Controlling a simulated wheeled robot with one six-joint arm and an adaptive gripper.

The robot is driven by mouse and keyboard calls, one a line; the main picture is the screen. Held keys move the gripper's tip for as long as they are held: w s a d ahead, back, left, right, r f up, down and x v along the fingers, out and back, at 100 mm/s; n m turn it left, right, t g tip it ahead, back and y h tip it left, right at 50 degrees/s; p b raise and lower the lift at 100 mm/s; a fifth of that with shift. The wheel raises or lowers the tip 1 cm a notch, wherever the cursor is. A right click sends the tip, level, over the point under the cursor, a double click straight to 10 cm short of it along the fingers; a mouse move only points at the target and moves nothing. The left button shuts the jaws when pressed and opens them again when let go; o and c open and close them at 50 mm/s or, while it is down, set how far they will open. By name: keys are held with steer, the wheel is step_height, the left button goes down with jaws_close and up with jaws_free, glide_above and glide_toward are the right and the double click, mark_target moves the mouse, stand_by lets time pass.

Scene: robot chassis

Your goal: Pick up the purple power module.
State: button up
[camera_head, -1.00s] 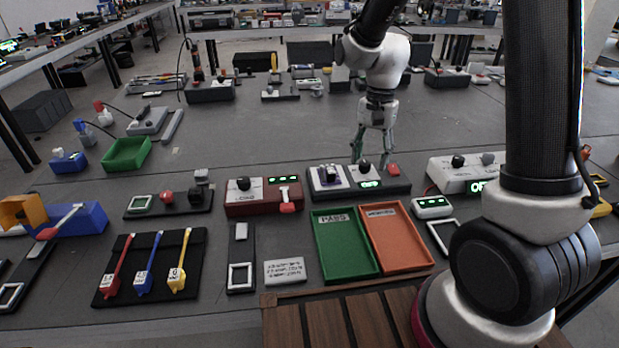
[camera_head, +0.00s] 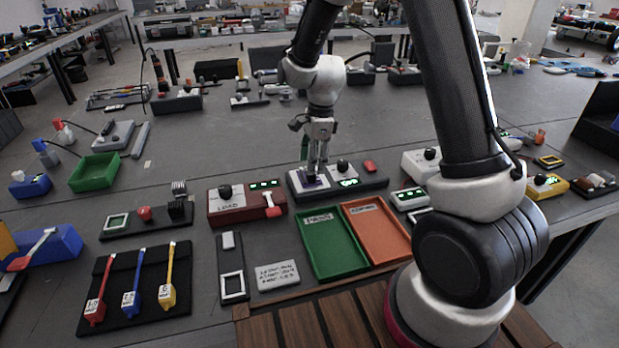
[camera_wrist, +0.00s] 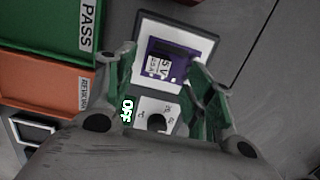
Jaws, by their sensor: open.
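The purple power module (camera_wrist: 172,52) with a white label sits on a white plate (camera_wrist: 203,45) at one end of a dark fixture. In the head view the module (camera_head: 312,182) shows as a small purple patch, partly hidden by my fingers. My gripper (camera_head: 315,174) points down right above it. In the wrist view my gripper (camera_wrist: 163,62) is open, with one green-padded finger on each side of the module's near part. I cannot tell whether the fingers touch it. Nothing is held.
The fixture has a black knob (camera_head: 343,165), a lit green display (camera_head: 348,183) and a red button (camera_head: 370,166). A green PASS tray (camera_head: 333,243) and an orange tray (camera_head: 376,233) lie in front. A red knob-and-switch box (camera_head: 247,204) stands left.

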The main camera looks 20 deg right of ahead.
steer(key=f, duration=0.4)
steer(key=shift+s+a+f, duration=0.1)
steer(key=shift+a, duration=0.15)
jaws_close()
step_height(320, 180, up, 10)
steer(key=shift+r, duration=0.1)
stand_by(0.3)
steer(key=shift+a, duration=0.1)
